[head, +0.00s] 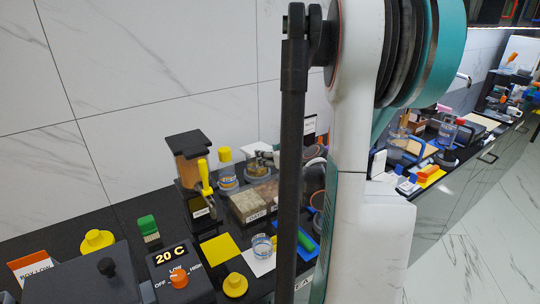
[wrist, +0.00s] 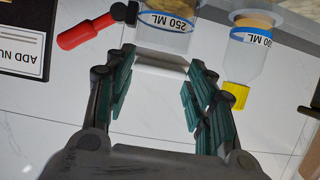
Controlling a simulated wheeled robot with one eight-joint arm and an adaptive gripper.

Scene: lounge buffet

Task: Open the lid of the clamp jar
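My gripper (wrist: 160,78) is open and empty in the wrist view, its two dark green padded fingers spread apart. Beyond the fingertips is a clear container (wrist: 163,40) with a blue "250 ML" label, cut off by the top edge. A red handle (wrist: 85,32) with a black joint reaches up to its left side; I cannot tell whether they are joined. I cannot tell for certain which vessel is the clamp jar. In the head view my arm covers the middle, and my gripper is hidden.
A second clear labelled vessel (wrist: 242,60) with a yellow cap (wrist: 235,95) is right of the fingers.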

